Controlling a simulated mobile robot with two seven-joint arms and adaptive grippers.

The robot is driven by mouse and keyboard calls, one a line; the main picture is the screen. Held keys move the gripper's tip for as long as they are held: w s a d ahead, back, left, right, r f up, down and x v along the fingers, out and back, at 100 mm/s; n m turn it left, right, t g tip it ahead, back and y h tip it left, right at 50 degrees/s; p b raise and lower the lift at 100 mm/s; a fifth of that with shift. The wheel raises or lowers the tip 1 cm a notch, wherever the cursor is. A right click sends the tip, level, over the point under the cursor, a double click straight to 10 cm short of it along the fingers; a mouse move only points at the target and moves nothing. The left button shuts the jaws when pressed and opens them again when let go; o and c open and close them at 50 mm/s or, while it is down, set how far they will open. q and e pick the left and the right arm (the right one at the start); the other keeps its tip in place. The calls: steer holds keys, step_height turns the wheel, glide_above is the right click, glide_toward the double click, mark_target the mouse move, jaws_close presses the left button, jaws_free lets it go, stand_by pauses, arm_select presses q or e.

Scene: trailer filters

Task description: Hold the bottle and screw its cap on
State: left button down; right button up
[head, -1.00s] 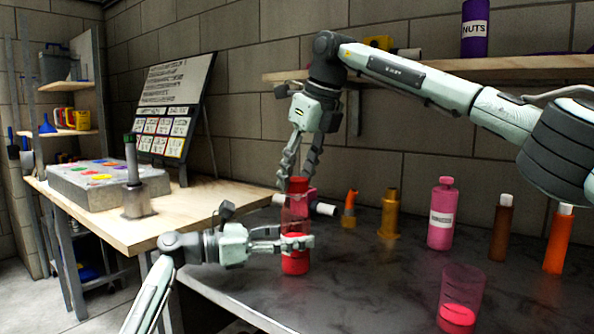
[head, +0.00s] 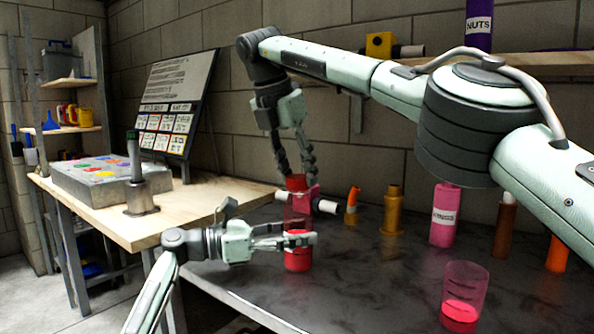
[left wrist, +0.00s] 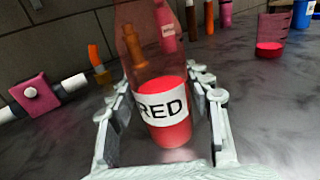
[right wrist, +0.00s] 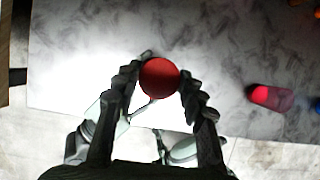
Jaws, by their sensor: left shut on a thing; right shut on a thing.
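A clear bottle (head: 297,258) with red liquid and a white band stands upright on the dark bench. In the left wrist view the bottle (left wrist: 165,118) shows the label "RED". My left gripper (head: 300,240) is shut on the bottle's body from the left. A red cap (head: 296,183) sits at the top of the bottle, and in the right wrist view the cap (right wrist: 160,77) is a round disc. My right gripper (head: 297,178) points down from above and is shut on the cap. Whether the threads are engaged cannot be told.
A pink block with white ends (head: 318,199) lies behind the bottle. A clear beaker (head: 463,292) with pink liquid stands at the front right. Orange, yellow, pink and brown bottles stand along the back. A wall shelf (head: 510,64) runs above. The bench front is clear.

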steer(key=o, duration=1.3)
steer(key=shift+r, duration=0.1)
steer(key=v, duration=0.4)
steer(key=shift+s+a+r, duration=0.1)
steer(key=shift+r, duration=0.15)
steer(key=s+a, duration=0.7)
steer(key=s, duration=0.2)
steer(key=shift+s+a, duration=0.25)
steer(key=shift+r, duration=0.1)
arm_select(q)
steer(key=c, duration=0.6)
jaws_free()
